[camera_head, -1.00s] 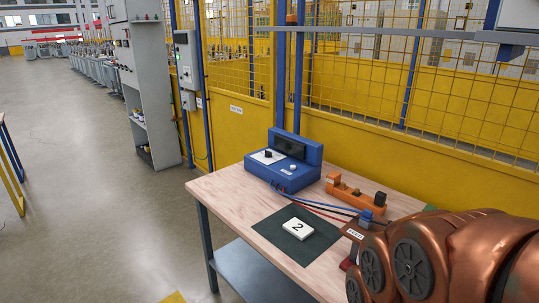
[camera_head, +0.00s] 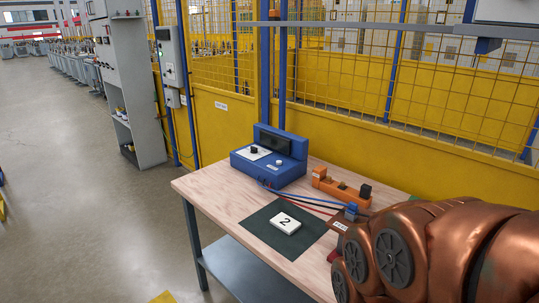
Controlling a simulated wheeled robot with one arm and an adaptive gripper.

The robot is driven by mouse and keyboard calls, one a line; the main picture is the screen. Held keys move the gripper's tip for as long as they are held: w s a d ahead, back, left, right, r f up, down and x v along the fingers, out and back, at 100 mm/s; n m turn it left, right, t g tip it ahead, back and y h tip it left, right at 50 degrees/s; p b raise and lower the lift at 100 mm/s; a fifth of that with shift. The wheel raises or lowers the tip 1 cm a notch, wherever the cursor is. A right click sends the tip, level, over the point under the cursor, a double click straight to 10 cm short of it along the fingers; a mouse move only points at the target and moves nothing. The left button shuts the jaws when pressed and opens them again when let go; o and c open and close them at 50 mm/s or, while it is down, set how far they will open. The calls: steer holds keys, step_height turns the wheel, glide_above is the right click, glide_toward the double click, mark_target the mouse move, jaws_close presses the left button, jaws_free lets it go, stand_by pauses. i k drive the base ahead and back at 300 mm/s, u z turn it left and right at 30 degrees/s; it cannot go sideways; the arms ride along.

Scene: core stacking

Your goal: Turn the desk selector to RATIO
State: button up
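A blue desk instrument (camera_head: 269,160) stands at the back left of the wooden table. Its sloped top has a white panel with a black selector knob (camera_head: 254,150), a pale round button (camera_head: 278,163) and a dark display (camera_head: 276,143). The lettering around the knob is too small to read, so its setting cannot be told. My copper-coloured arm fills the lower right, over the table's right end. My gripper does not show in this view.
Blue and red cables run from the instrument to the right, near an orange block (camera_head: 341,187) with dark parts. A white tile marked 2 (camera_head: 287,223) lies on a dark green mat (camera_head: 262,232). A yellow mesh fence (camera_head: 350,132) stands behind the table (camera_head: 207,187).

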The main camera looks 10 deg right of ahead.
mark_target(254, 150)
steer(key=u, duration=0.3)
steer(key=i, duration=0.45)
steer(key=u, duration=0.9)
steer(key=i, duration=1.65)
steer(key=z, duration=0.6)
steer(key=i, duration=1.05)
steer(key=z, duration=0.75)
